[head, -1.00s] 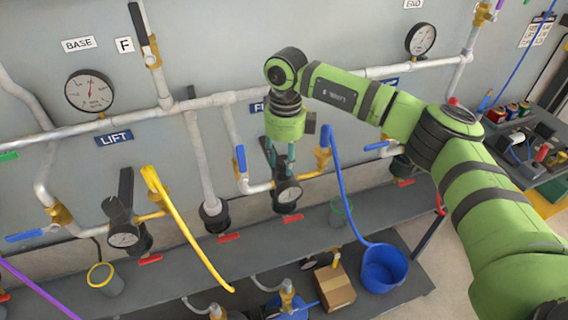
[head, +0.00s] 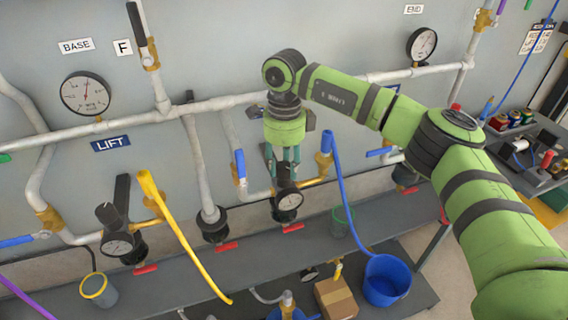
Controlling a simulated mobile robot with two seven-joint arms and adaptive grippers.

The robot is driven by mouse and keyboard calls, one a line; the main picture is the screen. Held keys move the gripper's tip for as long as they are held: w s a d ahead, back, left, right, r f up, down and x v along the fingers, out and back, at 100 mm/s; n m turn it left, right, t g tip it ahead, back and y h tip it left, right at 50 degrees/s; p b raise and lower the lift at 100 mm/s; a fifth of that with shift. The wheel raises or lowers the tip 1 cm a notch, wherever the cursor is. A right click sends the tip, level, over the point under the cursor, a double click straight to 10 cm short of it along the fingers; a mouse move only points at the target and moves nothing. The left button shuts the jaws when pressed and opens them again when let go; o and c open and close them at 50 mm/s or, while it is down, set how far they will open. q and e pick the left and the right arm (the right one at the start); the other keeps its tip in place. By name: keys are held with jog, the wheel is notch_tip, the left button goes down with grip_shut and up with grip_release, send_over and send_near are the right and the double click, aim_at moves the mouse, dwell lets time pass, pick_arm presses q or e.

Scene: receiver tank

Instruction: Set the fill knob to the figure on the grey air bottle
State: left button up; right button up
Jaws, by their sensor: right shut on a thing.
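My right gripper (head: 283,168) points down in front of the wall pipes. Its fingers are shut on the dark top of a regulator (head: 286,199) with a small round gauge on its front. The knob itself is mostly hidden between the fingers. The label behind the gripper is covered, so I cannot tell whether this is the fill knob. Another dark regulator with a gauge (head: 117,244) stands to the left, below the LIFT sign (head: 110,143). I cannot make out a grey air bottle or a figure on one. My left gripper is not in view.
A yellow hose (head: 183,240) and a blue hose (head: 342,190) hang on either side of the gripper. A blue bucket (head: 386,280) and a cardboard box (head: 336,297) stand below. Red-handled valves line the grey shelf (head: 185,264). A cart with cans (head: 514,117) is at the right.

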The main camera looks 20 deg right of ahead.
aim_at(285, 164)
jog(key=o, duration=1.2)
jog(key=shift+c, duration=0.2)
jog(key=shift+r, duration=0.1)
notch_tip(285, 164, up, 7)
jog(key=shift+w+d+r, duration=0.1)
jog(key=shift+r, duration=0.05)
